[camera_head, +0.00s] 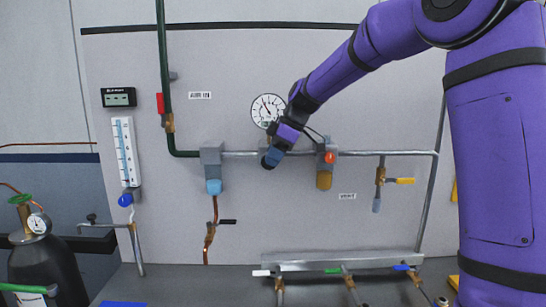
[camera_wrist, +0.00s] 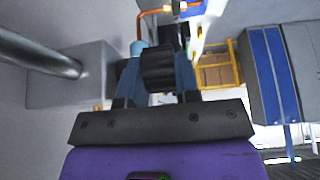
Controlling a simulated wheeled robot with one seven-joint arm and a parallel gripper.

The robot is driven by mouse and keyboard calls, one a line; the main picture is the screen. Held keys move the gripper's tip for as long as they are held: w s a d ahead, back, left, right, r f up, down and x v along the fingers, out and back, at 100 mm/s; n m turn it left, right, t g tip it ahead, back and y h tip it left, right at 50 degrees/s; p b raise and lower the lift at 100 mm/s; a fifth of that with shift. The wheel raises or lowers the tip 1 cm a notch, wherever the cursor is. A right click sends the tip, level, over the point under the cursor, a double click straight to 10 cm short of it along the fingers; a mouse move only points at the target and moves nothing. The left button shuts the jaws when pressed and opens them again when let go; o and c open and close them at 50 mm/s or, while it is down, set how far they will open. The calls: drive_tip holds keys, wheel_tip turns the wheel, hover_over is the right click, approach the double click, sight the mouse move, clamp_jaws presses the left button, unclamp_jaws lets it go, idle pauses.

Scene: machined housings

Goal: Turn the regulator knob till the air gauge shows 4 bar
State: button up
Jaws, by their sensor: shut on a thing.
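The air gauge (camera_head: 268,110) is a round white dial on the wall panel, above the grey pipe. Its needle points to the upper left; the numbers are too small to read. My gripper (camera_head: 272,157) is just below the gauge, in front of the pipe, and hides most of the regulator there. In the wrist view, the black ribbed regulator knob (camera_wrist: 159,68) sits between the two blue fingers of my gripper (camera_wrist: 159,78). The fingers are shut on its sides.
A grey block with a blue bowl (camera_head: 214,186) is left of my gripper. A unit with an orange-red knob (camera_head: 330,158) and an amber bowl (camera_head: 324,180) is close on the right. A yellow-handled valve (camera_head: 404,181) is farther right. A metal manifold (camera_head: 345,261) runs below.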

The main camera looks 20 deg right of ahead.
drive_tip(key=o, duration=0.6)
drive_tip(key=shift+o, duration=0.2)
drive_tip(key=v, duration=1)
drive_tip(key=shift+d+r, duration=0.2)
drive_tip(key=shift+r, duration=0.15)
drive_tip(key=s+f+m+t+h, duration=0.1)
drive_tip(key=s+f+m, duration=0.2)
drive_tip(key=s, duration=0.8)
drive_tip(key=s+f+m+t+h, duration=0.1)
drive_tip(key=s+m, duration=0.5)
drive_tip(key=s, duration=0.6)
drive_tip(key=s+f+m+t+h, duration=0.1)
drive_tip(key=s+f+m+h, duration=0.2)
drive_tip(key=s, duration=0.9)
wheel_tip(320, 180, down, 2)
drive_tip(key=shift+s+d+f+m+t, duration=0.25)
drive_tip(key=shift+d+m, duration=0.25)
drive_tip(key=shift+m, duration=0.7)
